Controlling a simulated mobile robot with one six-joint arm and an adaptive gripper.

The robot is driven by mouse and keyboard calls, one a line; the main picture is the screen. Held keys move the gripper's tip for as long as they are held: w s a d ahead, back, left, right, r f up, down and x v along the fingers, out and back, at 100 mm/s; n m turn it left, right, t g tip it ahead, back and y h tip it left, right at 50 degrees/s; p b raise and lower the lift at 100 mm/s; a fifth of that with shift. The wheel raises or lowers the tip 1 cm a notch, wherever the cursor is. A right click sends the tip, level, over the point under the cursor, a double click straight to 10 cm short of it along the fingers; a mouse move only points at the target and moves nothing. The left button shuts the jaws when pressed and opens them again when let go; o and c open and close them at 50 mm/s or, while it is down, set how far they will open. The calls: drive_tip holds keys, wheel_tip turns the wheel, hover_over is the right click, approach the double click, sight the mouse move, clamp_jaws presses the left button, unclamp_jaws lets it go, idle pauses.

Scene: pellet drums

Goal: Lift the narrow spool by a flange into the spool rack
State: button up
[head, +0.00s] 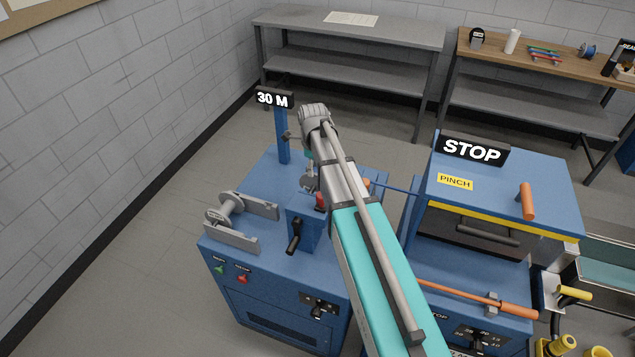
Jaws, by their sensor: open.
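A grey spool-like part (226,208) with a round flange sits between two grey side plates at the left of the blue machine top. I cannot tell whether it is the narrow spool. A small blue spool (588,50) lies far off on the wooden bench at the back right. No spool rack can be made out for certain. My gripper (309,183) hangs low over the middle of the blue machine, right of the grey spool and apart from it. It is mostly hidden behind my arm, and no spool shows in it.
A blue post with a "30 M" sign (274,99) stands behind my gripper. A black-handled lever block (302,232) is in front. The blue "STOP" cabinet (500,190) is right, with a thin rod between. Grey shelving (350,35) stands at the back.

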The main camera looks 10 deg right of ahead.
sight(315, 175)
drive_tip(key=shift+d+f+b, duration=0.15)
drive_tip(key=shift+f+b, duration=1.4)
drive_tip(key=shift+f, duration=0.3)
clamp_jaws()
